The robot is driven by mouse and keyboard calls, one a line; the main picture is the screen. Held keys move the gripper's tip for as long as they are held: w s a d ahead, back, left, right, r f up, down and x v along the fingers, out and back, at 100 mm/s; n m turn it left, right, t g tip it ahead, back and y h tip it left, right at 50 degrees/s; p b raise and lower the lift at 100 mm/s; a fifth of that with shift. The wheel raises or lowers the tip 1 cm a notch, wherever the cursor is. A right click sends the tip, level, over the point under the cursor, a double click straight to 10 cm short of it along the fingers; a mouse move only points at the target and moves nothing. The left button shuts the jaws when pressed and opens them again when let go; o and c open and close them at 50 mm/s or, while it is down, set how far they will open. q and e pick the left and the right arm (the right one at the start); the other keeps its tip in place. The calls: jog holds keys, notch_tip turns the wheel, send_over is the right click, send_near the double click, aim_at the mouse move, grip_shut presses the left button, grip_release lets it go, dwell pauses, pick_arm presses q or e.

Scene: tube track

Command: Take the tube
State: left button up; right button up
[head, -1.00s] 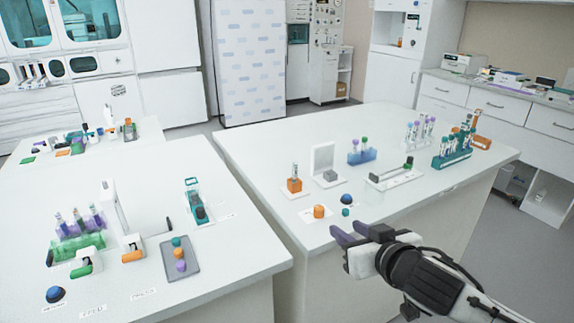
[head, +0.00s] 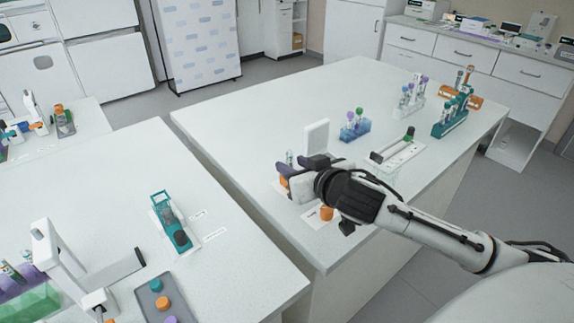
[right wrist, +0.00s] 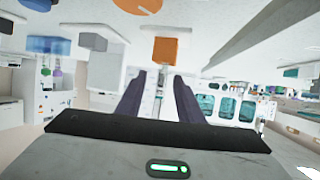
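A clear tube (head: 289,157) stands upright in a small orange holder (head: 283,183) on the right-hand table, partly hidden by my right gripper (head: 297,167). In the right wrist view, which looks upside down, the tube (right wrist: 160,84) shows below the orange holder (right wrist: 164,50). My right gripper (right wrist: 160,78) is open there, its two dark purple fingers on either side of the tube with gaps between. My left gripper is not in view.
A white upright stand (head: 316,137) is just behind the gripper. An orange cap (head: 326,213) lies in front. A blue rack with tubes (head: 355,131), a white tray (head: 397,153) and a teal rack (head: 450,123) stand further right. The table's left part is clear.

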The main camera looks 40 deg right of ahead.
jog(key=shift+r+p+x, duration=0.2)
jog(key=shift+p+x, duration=0.25)
jog(key=shift+x, duration=2.5)
jog(key=shift+a, duration=0.15)
grip_shut()
